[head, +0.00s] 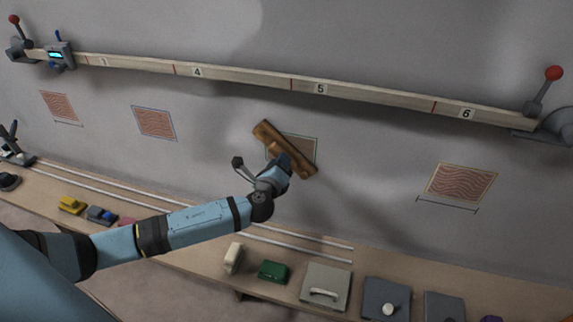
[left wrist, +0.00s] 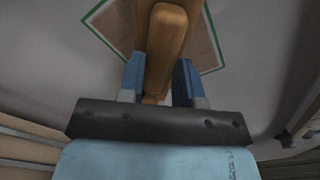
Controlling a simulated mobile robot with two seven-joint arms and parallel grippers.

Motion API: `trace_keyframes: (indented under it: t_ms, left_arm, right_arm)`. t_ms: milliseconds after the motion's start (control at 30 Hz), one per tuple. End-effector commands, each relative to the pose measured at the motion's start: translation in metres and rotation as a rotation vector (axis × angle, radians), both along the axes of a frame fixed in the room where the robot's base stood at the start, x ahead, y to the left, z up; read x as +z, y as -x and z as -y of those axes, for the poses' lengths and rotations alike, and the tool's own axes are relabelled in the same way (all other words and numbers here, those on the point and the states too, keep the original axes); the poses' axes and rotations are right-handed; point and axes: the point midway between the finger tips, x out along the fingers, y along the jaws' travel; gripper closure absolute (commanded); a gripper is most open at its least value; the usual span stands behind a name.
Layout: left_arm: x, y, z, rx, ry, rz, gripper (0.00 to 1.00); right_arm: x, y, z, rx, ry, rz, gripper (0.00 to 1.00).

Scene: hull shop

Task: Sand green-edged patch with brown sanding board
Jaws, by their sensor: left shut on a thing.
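The brown sanding board (head: 265,131) is held at an angle over the patch on the grey hull wall in the head view. My left gripper (head: 287,160) is shut on its handle. In the left wrist view the board's handle (left wrist: 168,45) lies between the blue fingers of the left gripper (left wrist: 160,85). The green-edged patch (head: 305,148) is behind the board and partly hidden by it; its green outline (left wrist: 214,35) shows in the left wrist view. I cannot tell whether the board touches the patch. My right gripper is not in view.
Other wavy reddish patches (head: 153,122) (head: 461,183) lie to both sides on the wall. A numbered wooden batten (head: 240,76) runs above, with red-knobbed clamps (head: 553,74) at its ends. A shelf below holds a green block (head: 273,271), a grey handled board (head: 325,288) and other tools.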

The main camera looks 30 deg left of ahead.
Motion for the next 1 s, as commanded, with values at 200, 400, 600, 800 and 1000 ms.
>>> trace_keyframes:
  t_ms: [200, 400, 600, 800, 1000]
  left_arm:
    - [0.001, 0.002, -0.009, 0.003, -0.003, 0.002, 0.89]
    - [0.001, 0.005, -0.023, 0.002, -0.002, 0.001, 0.89]
    - [0.001, 0.009, -0.034, 0.001, -0.001, 0.002, 0.89]
    - [0.001, 0.010, -0.042, 0.001, -0.002, 0.001, 0.89]
    - [0.001, 0.013, -0.058, 0.001, -0.001, 0.001, 0.89]
  right_arm:
    - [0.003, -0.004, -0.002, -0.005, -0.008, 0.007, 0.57]
    - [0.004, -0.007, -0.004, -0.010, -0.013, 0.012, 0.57]
    - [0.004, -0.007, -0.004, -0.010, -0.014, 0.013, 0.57]
    - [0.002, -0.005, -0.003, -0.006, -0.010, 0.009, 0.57]
    - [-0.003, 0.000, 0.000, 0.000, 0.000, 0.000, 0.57]
